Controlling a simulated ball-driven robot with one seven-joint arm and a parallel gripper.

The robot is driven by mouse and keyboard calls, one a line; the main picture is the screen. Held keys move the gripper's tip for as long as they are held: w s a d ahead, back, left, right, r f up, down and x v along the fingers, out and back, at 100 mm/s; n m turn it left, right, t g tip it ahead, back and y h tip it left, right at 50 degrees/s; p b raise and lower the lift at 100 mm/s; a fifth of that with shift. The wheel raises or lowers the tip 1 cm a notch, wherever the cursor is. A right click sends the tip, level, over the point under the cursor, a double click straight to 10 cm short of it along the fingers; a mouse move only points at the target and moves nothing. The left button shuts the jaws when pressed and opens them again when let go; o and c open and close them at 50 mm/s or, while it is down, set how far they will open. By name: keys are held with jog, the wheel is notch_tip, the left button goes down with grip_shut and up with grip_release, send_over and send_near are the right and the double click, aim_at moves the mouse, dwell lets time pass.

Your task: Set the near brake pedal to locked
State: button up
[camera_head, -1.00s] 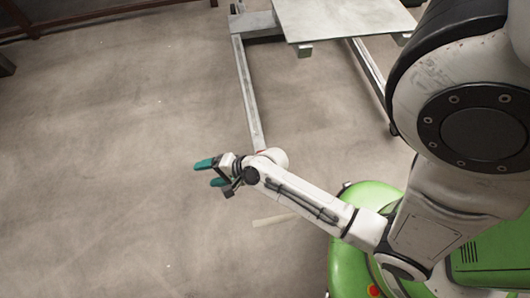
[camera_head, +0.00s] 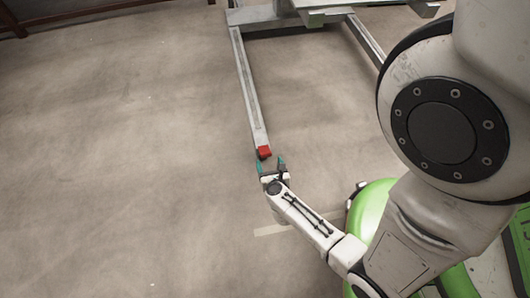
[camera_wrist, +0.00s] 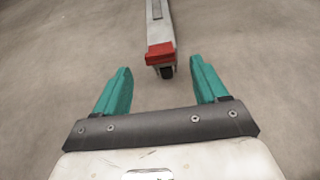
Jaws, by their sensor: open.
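The near brake pedal (camera_head: 264,152) is a small red block at the near end of a long pale frame leg. It also shows in the wrist view (camera_wrist: 160,53), top centre, with a dark caster wheel (camera_wrist: 167,72) under it. I cannot tell from its angle whether it is locked. My gripper (camera_head: 269,163) is open and empty, just short of the pedal in the head view. In the wrist view its teal fingers (camera_wrist: 160,82) stand apart, with the pedal beyond and between them, not touched.
The pale leg (camera_head: 249,90) runs back to a metal cart frame (camera_head: 265,14) at the top. A second leg (camera_head: 366,40) runs parallel on the right. Bare concrete floor (camera_head: 120,150) lies open to the left. A pale floor strip (camera_head: 270,230) lies near my arm.

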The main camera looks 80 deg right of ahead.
aim_at(266, 154)
jog(key=b+x, duration=0.2)
jog(key=x, duration=0.7)
jog(key=shift+a, duration=0.1)
grip_shut()
dwell(0.4)
